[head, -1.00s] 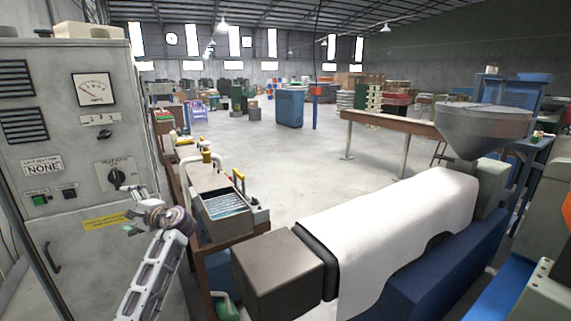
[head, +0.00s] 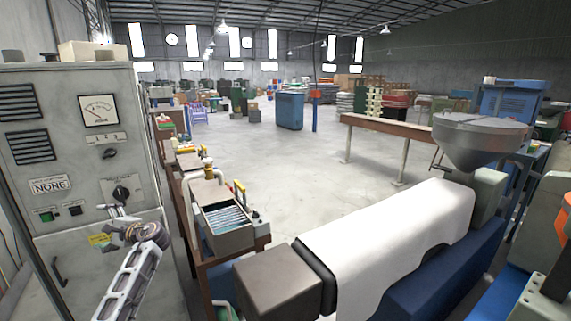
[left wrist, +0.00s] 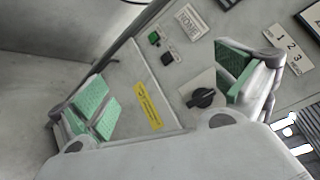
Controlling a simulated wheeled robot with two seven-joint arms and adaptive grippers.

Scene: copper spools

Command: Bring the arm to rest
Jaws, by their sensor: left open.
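My left gripper (head: 112,225) is in front of the lower right part of the grey control cabinet (head: 85,215), just below its black rotary knob (head: 121,193). The left wrist view shows the gripper (left wrist: 168,92) open, its green-padded fingers wide apart with nothing between them. Behind that gap are the cabinet panel, a yellow label (left wrist: 148,106) and the knob (left wrist: 204,98). I cannot tell how far the fingers are from the panel. My right gripper is not in view.
A wooden bench (head: 193,190) with an open metal box (head: 228,238) of blue-white items stands right of the cabinet. A large machine with a white cover (head: 395,240) and metal hopper (head: 483,138) fills the lower right. The floor beyond is open.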

